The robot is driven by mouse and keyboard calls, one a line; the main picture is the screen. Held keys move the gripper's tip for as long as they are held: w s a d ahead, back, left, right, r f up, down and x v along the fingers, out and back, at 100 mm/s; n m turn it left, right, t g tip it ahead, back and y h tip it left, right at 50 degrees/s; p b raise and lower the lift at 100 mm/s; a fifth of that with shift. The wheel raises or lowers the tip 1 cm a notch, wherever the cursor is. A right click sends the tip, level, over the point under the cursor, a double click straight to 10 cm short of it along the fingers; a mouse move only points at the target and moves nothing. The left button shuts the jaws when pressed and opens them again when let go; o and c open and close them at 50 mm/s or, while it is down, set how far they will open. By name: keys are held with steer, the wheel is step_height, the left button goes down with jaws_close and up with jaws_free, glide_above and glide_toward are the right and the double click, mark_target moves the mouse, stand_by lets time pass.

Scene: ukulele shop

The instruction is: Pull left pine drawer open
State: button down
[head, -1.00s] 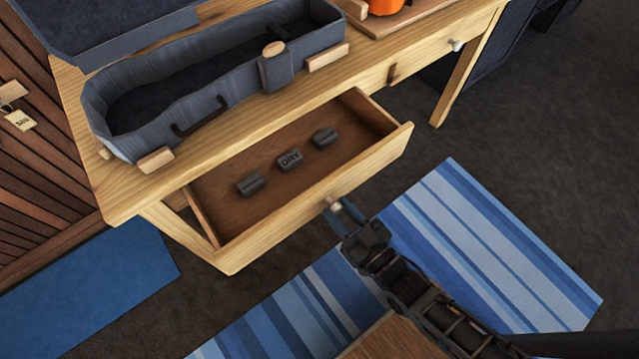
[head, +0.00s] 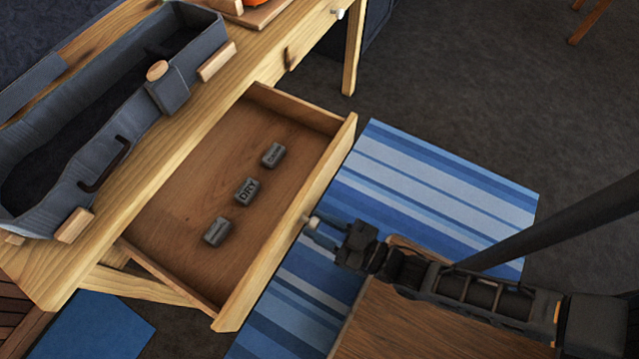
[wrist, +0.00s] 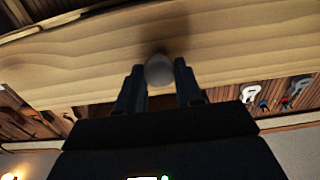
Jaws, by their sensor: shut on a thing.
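The left pine drawer (head: 190,205) stands well out from the pine table (head: 205,125) in the head view. Several small dark blocks lie in it, and one (head: 246,191) reads "DRY". My gripper (head: 312,224) is at the round pale knob on the middle of the drawer front (head: 285,235). In the wrist view the knob (wrist: 159,70) sits between the two dark fingers, against the pale wood front. The fingers are shut on the knob, and their tips partly hide it in the head view.
An open dark instrument case (head: 60,150) lies on the tabletop above the drawer. A second knob (head: 338,13) is on the table's right side. A striped blue rug (head: 440,180) covers floor under my arm. Bare dark floor (head: 470,90) lies to the right.

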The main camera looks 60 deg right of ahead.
steer(key=c, duration=0.8)
jaws_free()
steer(key=s+b, duration=0.1)
steer(key=s, duration=0.6)
steer(key=shift+s, duration=0.4)
